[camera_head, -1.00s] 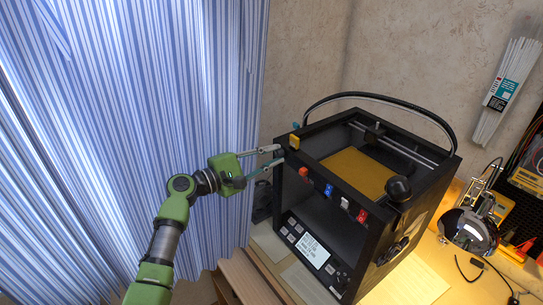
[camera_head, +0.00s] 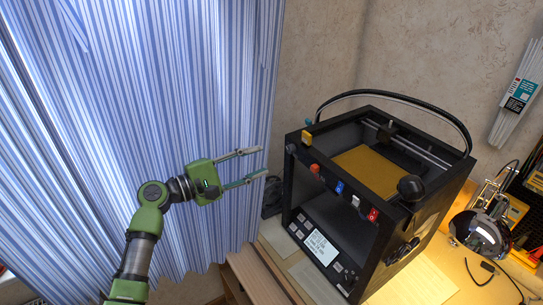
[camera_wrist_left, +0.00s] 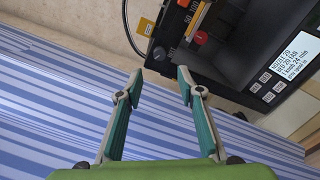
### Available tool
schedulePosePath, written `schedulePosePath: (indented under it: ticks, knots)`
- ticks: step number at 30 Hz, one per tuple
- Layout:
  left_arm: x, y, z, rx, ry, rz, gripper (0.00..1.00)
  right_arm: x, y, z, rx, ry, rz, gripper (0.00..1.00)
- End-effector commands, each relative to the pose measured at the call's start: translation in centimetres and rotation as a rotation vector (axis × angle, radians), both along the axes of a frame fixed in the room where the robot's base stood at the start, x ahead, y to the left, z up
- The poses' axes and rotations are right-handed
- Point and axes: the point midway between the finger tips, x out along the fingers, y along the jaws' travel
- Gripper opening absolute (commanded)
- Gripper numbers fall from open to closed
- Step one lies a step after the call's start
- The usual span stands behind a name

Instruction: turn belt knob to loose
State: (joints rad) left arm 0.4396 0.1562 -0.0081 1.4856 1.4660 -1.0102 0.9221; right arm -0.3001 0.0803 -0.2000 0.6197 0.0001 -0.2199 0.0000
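The black printer (camera_head: 345,197) stands on the bench, open at the front and top. A small dark knob (camera_head: 291,149) sits at its upper left front corner, beside a yellow tab (camera_head: 306,138); I cannot tell for sure that it is the belt knob, or read its setting. In the left wrist view the dark knob (camera_wrist_left: 159,53) lies just beyond the fingertips. My left gripper (camera_head: 262,161) is open and empty, left of the printer and apart from it. Its spread teal fingers (camera_wrist_left: 160,80) point toward that corner. My right gripper is not in view.
An orange-red knob (camera_head: 314,168), a blue switch (camera_head: 339,187) and a red switch (camera_head: 373,214) line the front top bar. A display panel (camera_head: 319,246) is below. A striped curtain (camera_head: 150,90) hangs behind my left arm. Tools clutter the bench's right side.

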Motion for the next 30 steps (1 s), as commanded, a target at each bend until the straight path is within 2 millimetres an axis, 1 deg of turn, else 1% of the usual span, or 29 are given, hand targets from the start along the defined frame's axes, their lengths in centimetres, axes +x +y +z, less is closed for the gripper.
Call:
schedulePosePath:
  ticks: [1, 3, 7, 20, 23, 26, 29, 30]
  knots:
    - [-0.5, 0.8, -0.1, 0.002, 0.000, 0.003, 0.34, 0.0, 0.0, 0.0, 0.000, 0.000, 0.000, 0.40]
    - [-1.0, 1.5, 0.0, 0.001, 0.000, 0.002, 0.34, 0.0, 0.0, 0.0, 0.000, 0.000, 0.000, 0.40]
    - [-1.6, 2.3, 0.0, 0.000, 0.000, 0.000, 0.34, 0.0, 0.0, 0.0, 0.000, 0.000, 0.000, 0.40]
    - [-1.7, 2.5, 0.1, 0.000, 0.000, 0.000, 0.34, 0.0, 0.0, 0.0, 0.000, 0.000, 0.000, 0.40]
    - [-2.1, 2.3, -0.5, 0.018, -0.003, -0.003, 0.34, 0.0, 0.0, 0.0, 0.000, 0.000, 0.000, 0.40]
    - [-3.7, 1.6, -3.0, 0.114, -0.021, -0.018, 0.34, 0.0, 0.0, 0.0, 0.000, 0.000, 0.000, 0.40]
    - [-7.1, 0.6, -7.8, 0.306, -0.061, -0.057, 0.34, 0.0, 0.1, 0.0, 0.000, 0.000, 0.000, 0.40]
    - [-8.9, 0.3, -10.1, 0.404, -0.083, -0.082, 0.34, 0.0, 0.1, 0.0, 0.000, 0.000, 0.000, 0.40]
